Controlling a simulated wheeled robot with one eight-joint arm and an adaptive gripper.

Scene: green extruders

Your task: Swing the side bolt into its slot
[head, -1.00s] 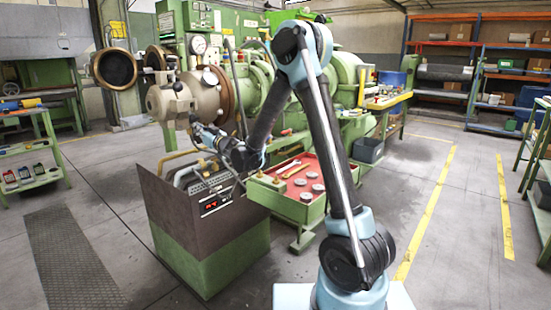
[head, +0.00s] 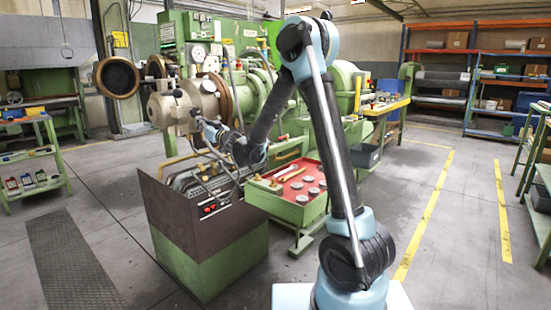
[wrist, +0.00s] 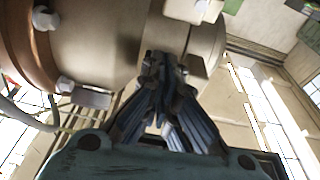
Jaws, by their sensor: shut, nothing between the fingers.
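The beige extruder head (head: 172,108) stands at left centre in the head view, with its round door (head: 117,77) swung open to the left. My gripper (head: 198,123) is at the lower right side of the head. In the wrist view my gripper (wrist: 163,60) is shut and empty, its fingertips close against the beige cylinder (wrist: 110,40); contact cannot be told. A bright metal piece (wrist: 193,9) above the fingertips may be the side bolt, but it is cut off by the frame edge. The slot cannot be made out.
A brown and green control cabinet (head: 205,235) stands below my forearm. A red-topped tray table (head: 295,207) with several round parts is to its right. In the wrist view, a brown flange (wrist: 22,40) carries bolt heads (wrist: 45,19). Open floor lies front left.

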